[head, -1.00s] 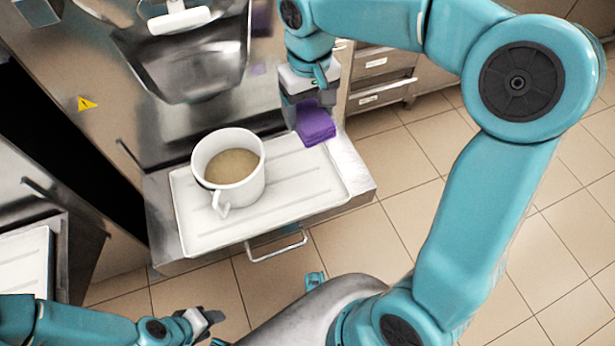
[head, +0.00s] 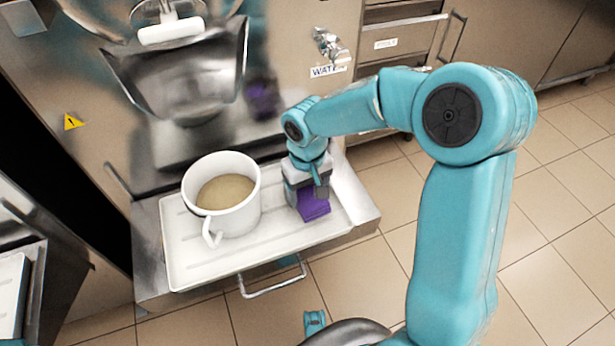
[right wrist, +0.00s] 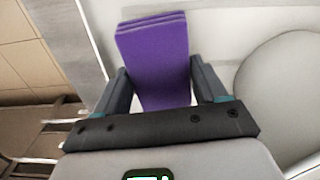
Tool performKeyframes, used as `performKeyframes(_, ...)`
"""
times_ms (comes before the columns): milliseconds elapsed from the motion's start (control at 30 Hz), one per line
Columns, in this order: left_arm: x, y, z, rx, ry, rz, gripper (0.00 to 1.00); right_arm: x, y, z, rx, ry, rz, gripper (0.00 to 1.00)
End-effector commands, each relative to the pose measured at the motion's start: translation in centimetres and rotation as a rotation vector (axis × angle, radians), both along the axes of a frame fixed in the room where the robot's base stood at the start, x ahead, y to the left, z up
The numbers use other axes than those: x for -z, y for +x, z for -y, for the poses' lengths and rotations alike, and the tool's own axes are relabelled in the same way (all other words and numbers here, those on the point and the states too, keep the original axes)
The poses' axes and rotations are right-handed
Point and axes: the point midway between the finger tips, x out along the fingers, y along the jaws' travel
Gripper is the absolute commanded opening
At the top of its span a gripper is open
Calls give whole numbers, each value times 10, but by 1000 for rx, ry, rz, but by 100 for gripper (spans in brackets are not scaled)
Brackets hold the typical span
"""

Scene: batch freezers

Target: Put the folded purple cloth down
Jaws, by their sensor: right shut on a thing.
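The folded purple cloth (head: 313,205) is between the fingers of my right gripper (head: 307,194), over the right part of a white tray beside a white mug. In the right wrist view, the layered purple cloth (right wrist: 155,60) stands out past both fingers of the right gripper (right wrist: 160,85), which are shut on it. I cannot tell whether the cloth's lower edge touches the tray. My left gripper does not show in the head view now.
The white tray (head: 270,255) lies on a metal shelf with a wire handle (head: 273,282). The white mug (head: 235,215) holds brownish liquid and stands left of the cloth. A steel machine front (head: 185,75) rises behind. Bare tray shows around the cloth.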

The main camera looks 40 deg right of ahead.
Motion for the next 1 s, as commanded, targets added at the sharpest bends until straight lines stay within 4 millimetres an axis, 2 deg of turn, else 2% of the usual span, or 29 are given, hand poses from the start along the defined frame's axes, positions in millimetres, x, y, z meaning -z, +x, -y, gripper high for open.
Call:
performKeyframes(100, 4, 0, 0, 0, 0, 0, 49, 11, 0, 0, 0, 1, 0, 47)
performKeyframes(400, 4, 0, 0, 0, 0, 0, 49, 13, -1, 0, 0, 1, -1, 47)
performKeyframes(433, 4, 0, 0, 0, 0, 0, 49, 13, -1, 0, 0, 1, -1, 81)
performKeyframes(500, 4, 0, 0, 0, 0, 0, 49, 13, -1, 0, 0, 1, -1, 97)
performKeyframes(733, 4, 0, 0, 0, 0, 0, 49, 12, 0, 0, 0, 1, 0, 97)
performKeyframes(867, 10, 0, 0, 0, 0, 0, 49, 19, 0, 0, 0, 1, 0, 97)
performKeyframes(1000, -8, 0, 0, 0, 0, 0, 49, -14, 1, 0, 0, 0, 5, 97)
